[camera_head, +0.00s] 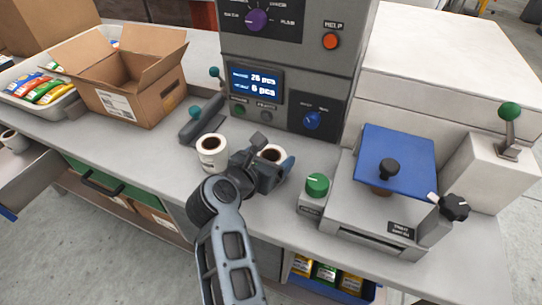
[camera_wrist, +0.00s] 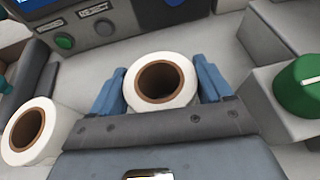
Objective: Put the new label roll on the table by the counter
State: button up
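A white label roll with a brown core (camera_head: 271,153) is between the fingers of my gripper (camera_head: 273,158), on the table in front of the counter machine. In the wrist view this roll (camera_wrist: 183,97) fills the space between the two blue fingers of my gripper (camera_wrist: 160,78), one on each side. I cannot tell whether the fingers press on it. Its lower part is hidden by my gripper. A second white roll (camera_head: 211,158) stands upright on the table (camera_head: 170,162) to the left, apart from my gripper; it also shows in the wrist view (camera_wrist: 48,140).
The counter (camera_head: 290,65) stands behind, with a display and knobs. A green-knobbed block (camera_head: 314,194) and a blue-topped machine (camera_head: 395,160) are to the right. A grey lever device (camera_head: 203,120), an open carton (camera_head: 130,90) and a tray of packets (camera_head: 62,108) are to the left.

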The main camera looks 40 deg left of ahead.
jog(key=o, duration=0.4)
jog(key=shift+r, duration=0.2)
jog(key=v, duration=1.2)
